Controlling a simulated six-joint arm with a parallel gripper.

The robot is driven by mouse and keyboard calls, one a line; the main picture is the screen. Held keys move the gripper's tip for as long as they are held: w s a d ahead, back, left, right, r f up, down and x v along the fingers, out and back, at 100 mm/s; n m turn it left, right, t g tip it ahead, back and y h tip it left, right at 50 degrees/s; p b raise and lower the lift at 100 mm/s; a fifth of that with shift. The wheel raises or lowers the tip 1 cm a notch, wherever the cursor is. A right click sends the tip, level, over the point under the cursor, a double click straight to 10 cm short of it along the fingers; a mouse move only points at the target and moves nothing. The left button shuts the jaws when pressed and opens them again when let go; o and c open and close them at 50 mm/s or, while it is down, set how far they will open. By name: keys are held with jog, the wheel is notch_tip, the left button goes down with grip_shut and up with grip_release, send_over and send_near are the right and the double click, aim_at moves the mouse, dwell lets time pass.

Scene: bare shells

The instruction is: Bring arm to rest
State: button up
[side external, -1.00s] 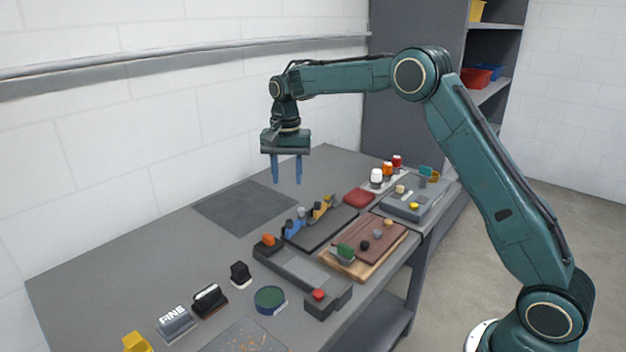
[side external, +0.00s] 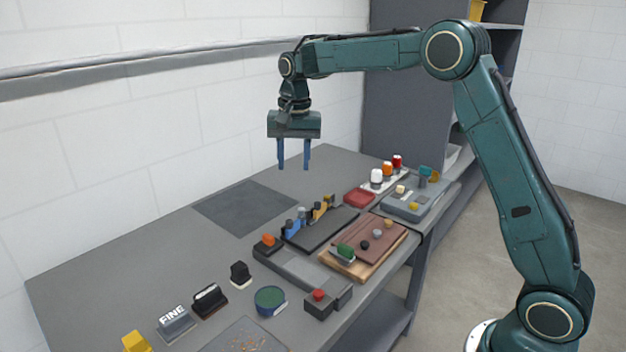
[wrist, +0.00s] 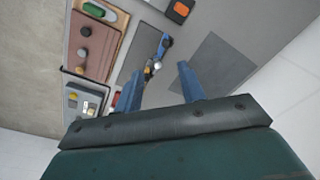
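My gripper (side external: 294,167) hangs above the back of the grey table (side external: 130,240), fingers pointing down. Its two blue fingers are apart with nothing between them. In the wrist view my gripper (wrist: 158,85) also shows its fingers spread and empty, over the table surface. My arm is raised and bent, with the wrist well clear of everything on the table.
A dark grey mat (side external: 245,207) lies left of the gripper. A wooden board (side external: 370,245), a dark tray (side external: 322,228) and a grey box (side external: 415,205) stand to the right. Stamp-like blocks (side external: 175,322) line the front left. A wall rail (side external: 180,62) runs behind.

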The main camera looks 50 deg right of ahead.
jog(key=s+a+r+n+t, duration=0.15)
jog(key=s+r, duration=0.25)
jog(key=s, duration=0.5)
jog(key=s+a+r+n+t, duration=0.1)
jog(key=s+a+r+n, duration=0.15)
jog(key=s+r, duration=0.45)
jog(key=s+f+n+t, duration=0.1)
jog(key=s+f+n, duration=0.1)
jog(key=s, duration=0.7)
jog(key=s+f+n+t, duration=0.1)
jog(key=s+f+n, duration=0.2)
jog(key=s, duration=0.7)
notch_tip(320, 180, down, 2)
jog(key=shift+a+f+n, duration=0.2)
jog(key=shift+a+n, duration=0.1)
jog(key=shift+a, duration=0.05)
